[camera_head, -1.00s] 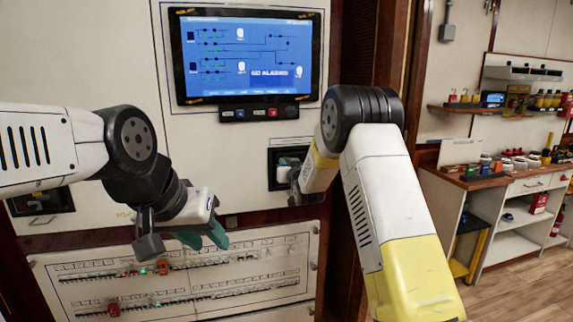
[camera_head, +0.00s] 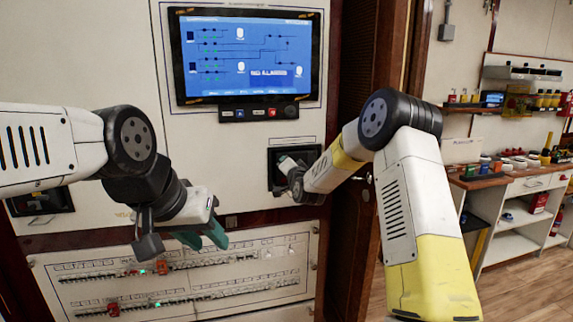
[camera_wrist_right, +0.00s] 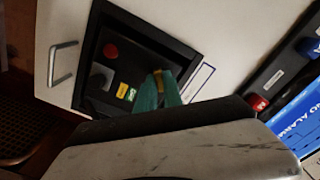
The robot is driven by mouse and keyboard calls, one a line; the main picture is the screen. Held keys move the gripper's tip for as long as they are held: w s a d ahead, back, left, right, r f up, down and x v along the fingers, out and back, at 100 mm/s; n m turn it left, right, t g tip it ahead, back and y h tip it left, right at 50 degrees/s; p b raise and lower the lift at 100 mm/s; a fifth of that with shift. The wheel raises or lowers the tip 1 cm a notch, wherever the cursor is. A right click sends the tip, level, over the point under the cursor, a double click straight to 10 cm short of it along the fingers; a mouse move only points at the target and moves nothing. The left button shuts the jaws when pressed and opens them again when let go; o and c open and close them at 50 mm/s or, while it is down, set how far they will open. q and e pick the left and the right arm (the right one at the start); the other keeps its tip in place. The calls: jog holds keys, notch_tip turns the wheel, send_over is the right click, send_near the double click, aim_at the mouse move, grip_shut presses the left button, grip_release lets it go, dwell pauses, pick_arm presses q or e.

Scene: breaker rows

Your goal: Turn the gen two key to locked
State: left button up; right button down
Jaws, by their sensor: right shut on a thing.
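The black recessed key panel (camera_head: 276,182) sits right of centre in the cabinet front in the head view. My right arm reaches into it, and its fingers are hidden there. In the right wrist view the panel (camera_wrist_right: 128,62) holds a red button, a grey knob and small yellow and green labels. My right gripper (camera_wrist_right: 160,88) has its teal fingers close together at the panel, shut on a small yellowish piece, apparently the key (camera_wrist_right: 158,78); its turned position cannot be read. My left gripper (camera_head: 203,237) hangs empty before the lower breaker panel, its teal fingers apart.
A blue display screen (camera_head: 250,55) is above, with a button strip (camera_head: 259,111) under it. The breaker panel (camera_head: 250,265) with rows of breakers is below. A workbench with shelves (camera_head: 520,185) stands at the right, with open floor before it.

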jog(key=m, duration=0.8)
jog(key=shift+d+f, duration=0.1)
jog(key=shift+f, duration=0.05)
dwell(0.5)
jog(key=c, duration=1.5)
grip_release()
jog(key=v, duration=0.7)
jog(key=shift+s+d, duration=0.1)
jog(key=shift+s, duration=0.25)
